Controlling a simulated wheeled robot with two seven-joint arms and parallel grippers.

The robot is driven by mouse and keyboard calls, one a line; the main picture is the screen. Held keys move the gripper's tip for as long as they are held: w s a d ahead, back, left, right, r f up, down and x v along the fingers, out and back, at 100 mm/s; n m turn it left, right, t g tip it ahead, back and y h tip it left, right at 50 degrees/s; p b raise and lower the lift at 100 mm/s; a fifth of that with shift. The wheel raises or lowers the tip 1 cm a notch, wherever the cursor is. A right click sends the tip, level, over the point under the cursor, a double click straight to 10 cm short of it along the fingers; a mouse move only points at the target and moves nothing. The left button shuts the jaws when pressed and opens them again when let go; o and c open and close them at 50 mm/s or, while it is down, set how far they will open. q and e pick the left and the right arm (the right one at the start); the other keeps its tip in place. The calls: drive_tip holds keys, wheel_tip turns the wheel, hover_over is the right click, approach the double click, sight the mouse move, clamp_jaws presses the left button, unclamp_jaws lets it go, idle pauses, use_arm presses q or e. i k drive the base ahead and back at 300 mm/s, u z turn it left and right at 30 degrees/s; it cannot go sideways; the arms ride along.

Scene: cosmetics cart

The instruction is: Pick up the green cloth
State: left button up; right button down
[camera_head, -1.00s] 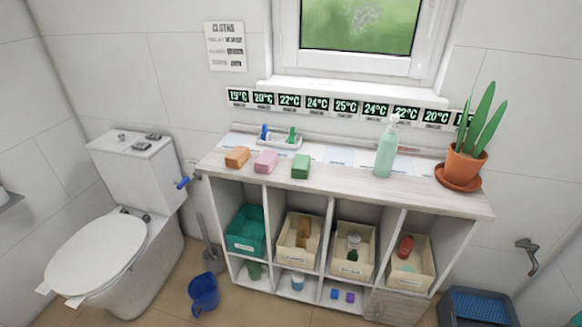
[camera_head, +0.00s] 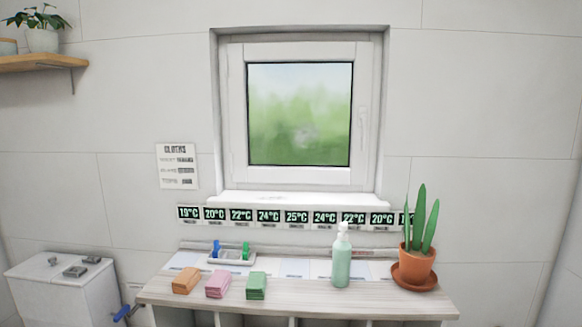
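The green cloth (camera_head: 256,286) is a small folded stack on the front part of the shelf unit's wooden top (camera_head: 320,300). It is the rightmost of three folded cloths. A pink cloth (camera_head: 218,284) lies just left of it, and an orange cloth (camera_head: 186,281) lies farther left. The cloths are apart from each other. Nothing covers the green cloth. Neither of my grippers shows in this view.
A pale green pump bottle (camera_head: 341,262) stands right of the cloths. A potted plant (camera_head: 416,264) stands at the right end. A small tray (camera_head: 231,258) with blue and green items sits behind the cloths. A toilet tank (camera_head: 68,290) is at left.

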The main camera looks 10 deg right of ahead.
sight(256, 287)
drive_tip(key=u, duration=2.6)
drive_tip(key=k, duration=0.6)
drive_tip(key=z, duration=1.2)
